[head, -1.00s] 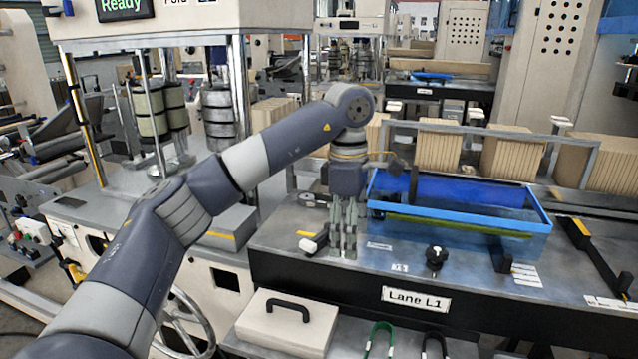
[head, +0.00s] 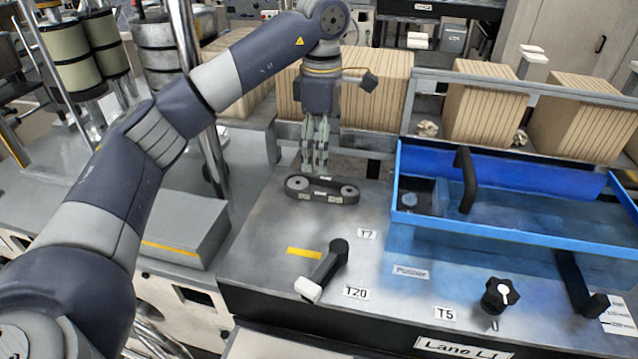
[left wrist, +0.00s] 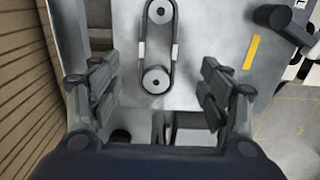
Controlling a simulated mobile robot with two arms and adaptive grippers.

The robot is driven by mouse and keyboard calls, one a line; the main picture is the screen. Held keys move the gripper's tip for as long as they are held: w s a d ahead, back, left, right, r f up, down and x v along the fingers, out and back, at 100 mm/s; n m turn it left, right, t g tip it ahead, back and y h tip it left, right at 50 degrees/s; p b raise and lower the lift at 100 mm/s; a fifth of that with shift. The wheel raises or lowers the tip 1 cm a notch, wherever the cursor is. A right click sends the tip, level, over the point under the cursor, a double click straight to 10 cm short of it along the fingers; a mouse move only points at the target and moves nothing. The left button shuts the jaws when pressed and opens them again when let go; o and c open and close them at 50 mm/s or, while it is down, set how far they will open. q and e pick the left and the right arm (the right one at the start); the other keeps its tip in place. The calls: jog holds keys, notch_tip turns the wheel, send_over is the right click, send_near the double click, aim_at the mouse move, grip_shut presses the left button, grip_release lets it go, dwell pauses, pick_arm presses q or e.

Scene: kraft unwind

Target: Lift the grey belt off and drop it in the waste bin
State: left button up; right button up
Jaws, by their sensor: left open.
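The grey belt (head: 335,184) is a dark loop around two round pulleys on the metal deck, behind the T7 label. In the left wrist view the belt (left wrist: 142,52) runs around both pulleys, with a pale block at each side. My left gripper (head: 314,168) points down just behind and above the belt in the head view. In the left wrist view its fingers (left wrist: 160,85) are spread wide, one at each side of the near pulley, with nothing between them held. My right gripper is not in view. I see no waste bin in these frames.
A blue-rimmed clear guard (head: 500,229) with a black handle stands right of the belt. A black lever with a white tip (head: 322,270) and a black knob (head: 500,295) are in front. Kraft stacks (head: 484,103) stand behind a rail. The deck beside T7 is clear.

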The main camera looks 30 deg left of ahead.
aim_at(320, 180)
pick_arm(q)
notch_tip(320, 180, down, 3)
jog(key=shift+f+p, duration=0.1)
jog(key=shift+p, duration=0.25)
jog(key=shift+a+f, duration=0.1)
jog(key=shift+f, duration=0.15)
notch_tip(320, 180, down, 4)
jog(key=shift+a+r+p, duration=0.1)
jog(key=shift+r+p, duration=0.15)
jog(key=shift+p, duration=0.8)
jog(key=shift+f, duration=0.6)
jog(key=shift+w, duration=0.1)
jog(key=c, duration=1.2)
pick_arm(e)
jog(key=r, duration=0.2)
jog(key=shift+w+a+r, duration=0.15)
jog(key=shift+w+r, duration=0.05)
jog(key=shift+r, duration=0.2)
